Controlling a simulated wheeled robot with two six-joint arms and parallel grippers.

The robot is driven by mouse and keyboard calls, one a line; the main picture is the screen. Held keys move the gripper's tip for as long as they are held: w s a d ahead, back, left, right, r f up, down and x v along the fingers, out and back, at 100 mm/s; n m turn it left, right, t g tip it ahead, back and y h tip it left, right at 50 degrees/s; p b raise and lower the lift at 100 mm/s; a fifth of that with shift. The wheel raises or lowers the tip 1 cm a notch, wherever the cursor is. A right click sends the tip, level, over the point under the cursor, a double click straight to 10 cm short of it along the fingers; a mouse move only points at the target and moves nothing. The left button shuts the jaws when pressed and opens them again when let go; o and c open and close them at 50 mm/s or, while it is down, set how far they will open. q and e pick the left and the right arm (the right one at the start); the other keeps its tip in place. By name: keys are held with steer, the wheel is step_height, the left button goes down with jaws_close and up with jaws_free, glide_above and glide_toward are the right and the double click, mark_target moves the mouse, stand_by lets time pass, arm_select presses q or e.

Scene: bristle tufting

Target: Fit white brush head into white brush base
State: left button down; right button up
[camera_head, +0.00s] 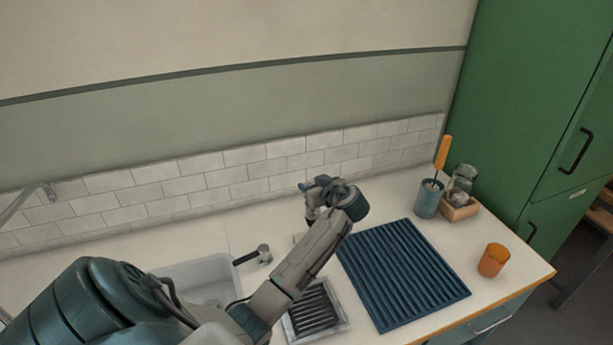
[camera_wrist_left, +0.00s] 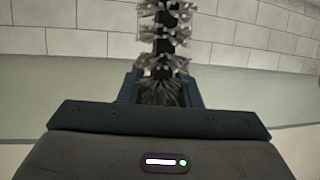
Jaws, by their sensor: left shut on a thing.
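My left gripper (camera_wrist_left: 160,92) is shut on a bristly brush piece (camera_wrist_left: 163,48) in the left wrist view. The piece has a dark core with rings of pale grey bristles and stands up out of the jaws, its far end cut off by the top of the picture. In the head view my left gripper (camera_head: 316,196) is over the back of the counter near the tiled wall, and its wrist hides what it holds. I cannot pick out a white brush base in either view. My right gripper is not in view.
A blue ridged mat (camera_head: 402,276) lies right of my arm. A small tray (camera_head: 343,325) with a dark ridged insert, a sink (camera_head: 205,272) and a tap (camera_head: 253,256) are near the arm. A grey-blue cup (camera_head: 427,202), wooden box (camera_head: 460,210) and orange cup (camera_head: 493,260) stand right.

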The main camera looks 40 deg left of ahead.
arm_select(q)
steer(key=shift+s+a+r+n+g, duration=0.15)
steer(key=shift+a+r+n+g, duration=0.4)
steer(key=shift+a, duration=0.3)
steer(key=shift+f, duration=0.1)
step_height(320, 180, down, 8)
steer(key=b, duration=0.5)
steer(key=shift+r, duration=0.2)
steer(key=shift+d+r, duration=0.1)
steer(key=shift+b, duration=0.5)
stand_by(0.5)
stand_by(1.0)
